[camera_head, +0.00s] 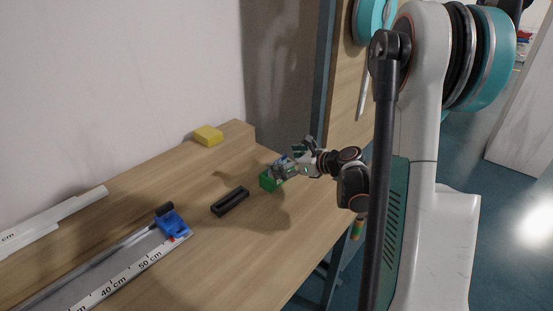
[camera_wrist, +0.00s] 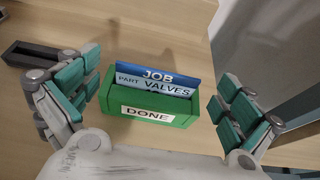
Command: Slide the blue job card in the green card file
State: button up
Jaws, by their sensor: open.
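The green card file (camera_wrist: 181,117) is a small box with a white "DONE" label. It stands on the wooden bench near its right edge and also shows in the head view (camera_head: 270,183). The blue job card (camera_wrist: 157,75), lettered "JOB", stands upright in the file, its lower part hidden.
A black slotted holder (camera_head: 230,201) lies left of the file and looks empty. A ruler trimmer with a blue slider (camera_head: 173,224) lies at the front left. A yellow block (camera_head: 208,136) sits at the back. The bench between them is clear.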

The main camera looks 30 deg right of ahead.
jog(key=p+v, duration=0.2)
jog(key=v, duration=0.6)
jog(key=shift+s+r, duration=0.15)
jog(key=shift+s, duration=0.2)
jog(key=shift+d, duration=0.1)
